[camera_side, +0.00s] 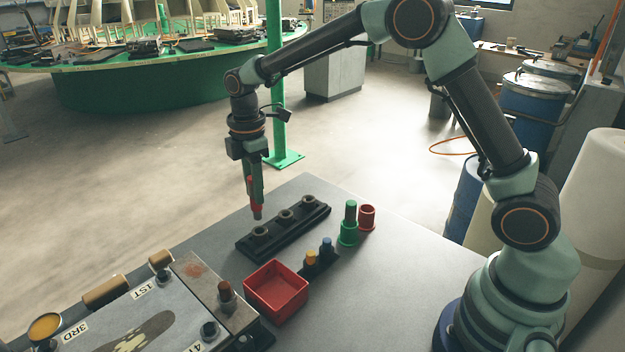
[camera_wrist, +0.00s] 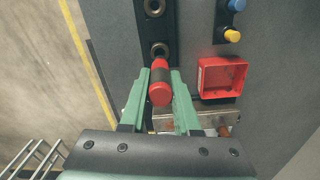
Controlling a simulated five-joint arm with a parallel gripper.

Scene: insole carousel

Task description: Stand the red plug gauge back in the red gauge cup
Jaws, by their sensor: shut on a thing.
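My gripper (camera_side: 255,198) points straight down and is shut on the red plug gauge (camera_side: 257,209). In the wrist view the gauge (camera_wrist: 161,94), red with a dark band, sits between the two green fingers. Its lower tip is just above or at the front-left socket of the black rack (camera_side: 285,228); I cannot tell if it touches. The red gauge cup (camera_side: 367,217) stands upright at the right on the table, well away from my gripper, and looks empty. It is not in the wrist view.
A green gauge (camera_side: 350,212) stands in a green cup left of the red cup. A red tray (camera_side: 276,290) and a small block with yellow and blue knobs (camera_side: 318,262) lie in front of the rack. A fixture plate (camera_side: 140,318) fills the front left.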

